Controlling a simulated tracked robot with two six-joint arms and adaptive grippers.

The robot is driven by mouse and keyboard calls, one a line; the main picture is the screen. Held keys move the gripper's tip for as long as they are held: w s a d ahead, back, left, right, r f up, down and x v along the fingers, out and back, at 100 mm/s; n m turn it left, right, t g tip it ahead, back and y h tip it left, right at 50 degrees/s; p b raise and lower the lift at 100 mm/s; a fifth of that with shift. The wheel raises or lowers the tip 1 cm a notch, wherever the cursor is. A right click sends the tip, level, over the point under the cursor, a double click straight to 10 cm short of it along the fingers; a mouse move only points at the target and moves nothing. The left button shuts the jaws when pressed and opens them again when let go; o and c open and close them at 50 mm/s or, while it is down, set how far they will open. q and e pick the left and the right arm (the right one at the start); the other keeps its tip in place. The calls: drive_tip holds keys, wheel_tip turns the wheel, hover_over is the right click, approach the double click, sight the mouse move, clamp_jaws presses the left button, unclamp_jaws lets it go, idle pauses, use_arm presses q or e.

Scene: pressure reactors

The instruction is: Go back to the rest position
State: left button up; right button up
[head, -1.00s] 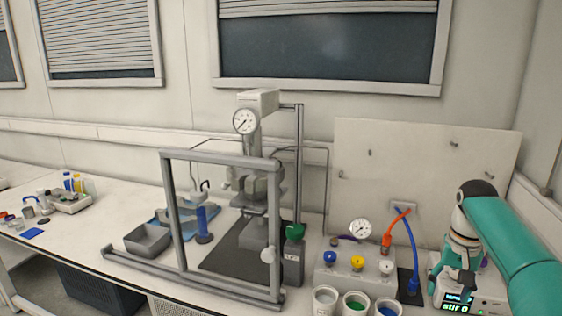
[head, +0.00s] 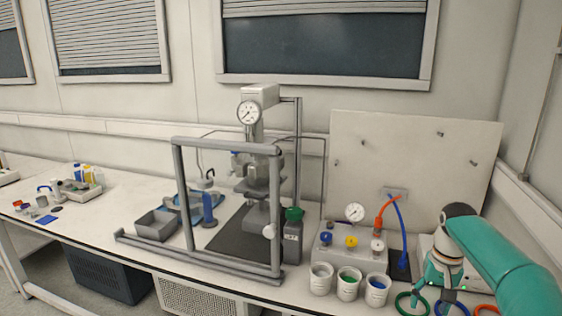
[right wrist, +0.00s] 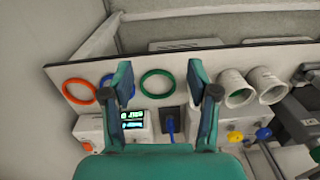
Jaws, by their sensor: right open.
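My right gripper (head: 440,283) is at the right of the head view, at the end of my teal arm. It is over the right end of the bench, in front of the white stirrer box. In the right wrist view, its two fingers (right wrist: 160,80) are apart with nothing held between them. A green ring (right wrist: 157,84) lies on the bench in the gap between the fingers as seen there. The stirrer's lit display (right wrist: 130,117) shows beside the left finger. My left gripper is not in view.
Green, blue and orange rings (head: 486,309) lie near the bench's front edge. White cups (head: 348,285) and a valve block (head: 340,256) with a gauge stand left of the gripper. A grey-framed reactor stand (head: 275,215) fills the middle. A pegboard (head: 405,160) stands behind.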

drive_tip(key=s+a+f+n+y, duration=0.15)
drive_tip(key=a+f, duration=0.25)
drive_tip(key=f, duration=0.4)
drive_tip(key=s+a+f, duration=0.3)
drive_tip(key=a+f, duration=0.2)
drive_tip(key=f, duration=0.2)
drive_tip(key=s+a+f+n+y, duration=0.15)
drive_tip(key=a+f, duration=0.25)
drive_tip(key=f, duration=0.4)
drive_tip(key=s+a+f, duration=0.2)
drive_tip(key=s+a, duration=0.1)
drive_tip(key=s, duration=0.4)
drive_tip(key=s+a+f, duration=0.3)
drive_tip(key=s, duration=0.5)
drive_tip(key=s+a+f+m, duration=0.1)
drive_tip(key=s+a+f, duration=0.2)
drive_tip(key=s, duration=0.5)
drive_tip(key=shift+s+f+t+y, duration=0.15)
drive_tip(key=shift+f+t+y, duration=0.05)
drive_tip(key=shift+t+y, duration=0.1)
